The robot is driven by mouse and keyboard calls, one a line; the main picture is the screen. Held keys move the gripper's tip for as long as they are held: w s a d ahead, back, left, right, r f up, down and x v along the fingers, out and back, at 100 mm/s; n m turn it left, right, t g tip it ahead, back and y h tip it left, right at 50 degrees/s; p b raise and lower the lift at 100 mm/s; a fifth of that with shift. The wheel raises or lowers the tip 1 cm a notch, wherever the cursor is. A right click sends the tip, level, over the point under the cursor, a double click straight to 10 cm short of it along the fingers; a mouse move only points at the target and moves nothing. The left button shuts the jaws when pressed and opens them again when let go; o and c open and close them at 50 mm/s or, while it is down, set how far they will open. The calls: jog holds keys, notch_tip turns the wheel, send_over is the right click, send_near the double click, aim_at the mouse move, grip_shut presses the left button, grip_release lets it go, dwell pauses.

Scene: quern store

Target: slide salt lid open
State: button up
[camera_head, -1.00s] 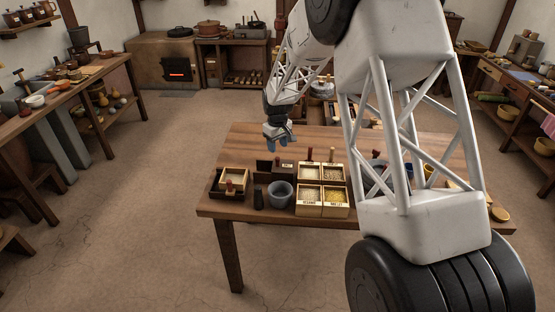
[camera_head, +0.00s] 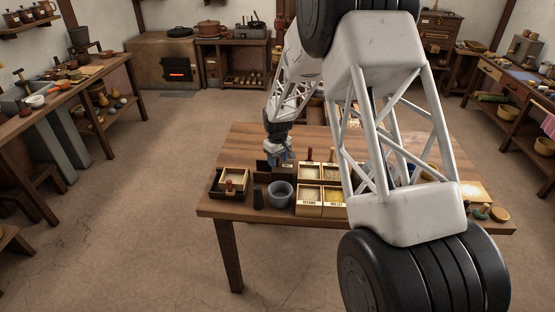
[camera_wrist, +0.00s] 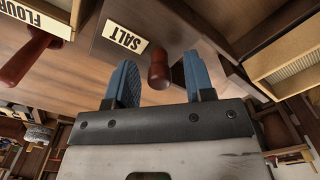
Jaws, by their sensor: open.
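The salt box is dark wood with a pale SALT label (camera_wrist: 126,38). A short red-brown knob (camera_wrist: 158,70) stands beside the label; I take it for the lid's handle. In the wrist view the two blue fingers of my gripper (camera_wrist: 159,80) are apart, one on each side of the knob. I see gaps between the knob and both fingers, so they do not appear to grip it. In the head view my gripper (camera_head: 280,158) is low over the dark boxes at the table's back; it hides much of the salt box there.
A FLOUR label (camera_wrist: 38,14) and a red-brown handle (camera_wrist: 28,57) are close on the left of the wrist view. On the table (camera_head: 235,150) stand a grey-blue bowl (camera_head: 281,193), a sesame box (camera_head: 309,209) and a small open wooden box (camera_head: 236,178). The table's back left is clear.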

grip_shut()
jog(key=shift+a, duration=0.1)
jog(key=a, duration=0.7)
grip_release()
dwell(0.3)
notch_tip(320, 180, up, 8)
dwell(0.6)
